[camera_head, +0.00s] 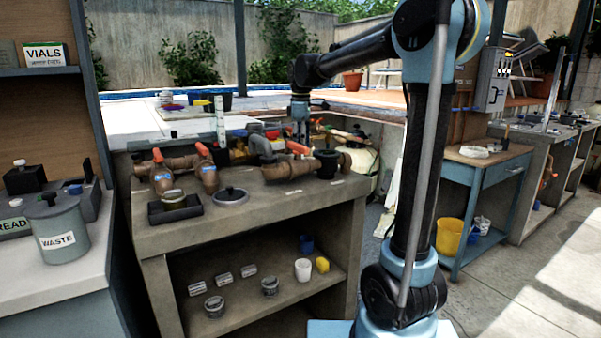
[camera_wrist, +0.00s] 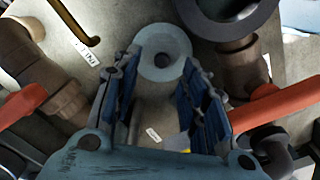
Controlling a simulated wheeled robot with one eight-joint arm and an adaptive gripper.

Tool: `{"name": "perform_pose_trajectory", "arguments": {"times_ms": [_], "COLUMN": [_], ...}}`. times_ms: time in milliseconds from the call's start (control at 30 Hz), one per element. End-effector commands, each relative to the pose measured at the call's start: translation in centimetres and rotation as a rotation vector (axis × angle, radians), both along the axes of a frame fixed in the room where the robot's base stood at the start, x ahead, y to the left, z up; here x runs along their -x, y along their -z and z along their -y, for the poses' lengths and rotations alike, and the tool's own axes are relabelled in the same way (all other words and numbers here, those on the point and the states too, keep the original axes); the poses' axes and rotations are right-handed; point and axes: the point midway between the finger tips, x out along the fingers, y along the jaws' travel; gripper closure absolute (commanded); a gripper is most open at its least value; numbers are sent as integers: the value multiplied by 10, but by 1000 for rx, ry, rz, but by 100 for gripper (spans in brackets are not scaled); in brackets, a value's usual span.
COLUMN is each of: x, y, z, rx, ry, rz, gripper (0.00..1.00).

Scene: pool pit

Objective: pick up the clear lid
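In the wrist view a pale, see-through-looking round disc (camera_wrist: 162,38) with a darker grey centre lies just beyond my fingertips. It may be the clear lid, but I cannot tell for sure. My gripper (camera_wrist: 163,70) is open, its two blue-padded fingers apart on either side, with nothing held between them. In the head view a round lid-like piece with a dark knob (camera_head: 231,196) lies on the concrete bench (camera_head: 250,218). My gripper (camera_head: 300,108) is above the far side of this bench, behind the pipes; its fingertips are hard to make out there.
Brown pipes with red handles (camera_head: 285,168) crowd the bench, and a red handle (camera_wrist: 270,108) is close to the right finger in the wrist view. A black tray (camera_head: 174,210) is at the front left. A waste canister (camera_head: 58,230) stands left.

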Motion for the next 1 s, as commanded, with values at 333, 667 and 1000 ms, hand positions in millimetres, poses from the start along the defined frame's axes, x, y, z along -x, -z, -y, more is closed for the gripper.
{"name": "perform_pose_trajectory", "arguments": {"times_ms": [333, 667, 1000], "x": [1, 1, 1], "y": [39, 52, 52], "z": [-4, -4, -4], "rx": [0, 0, 0], "ry": [0, 0, 0], "rz": [0, 0, 0], "gripper": [60, 60, 100]}}
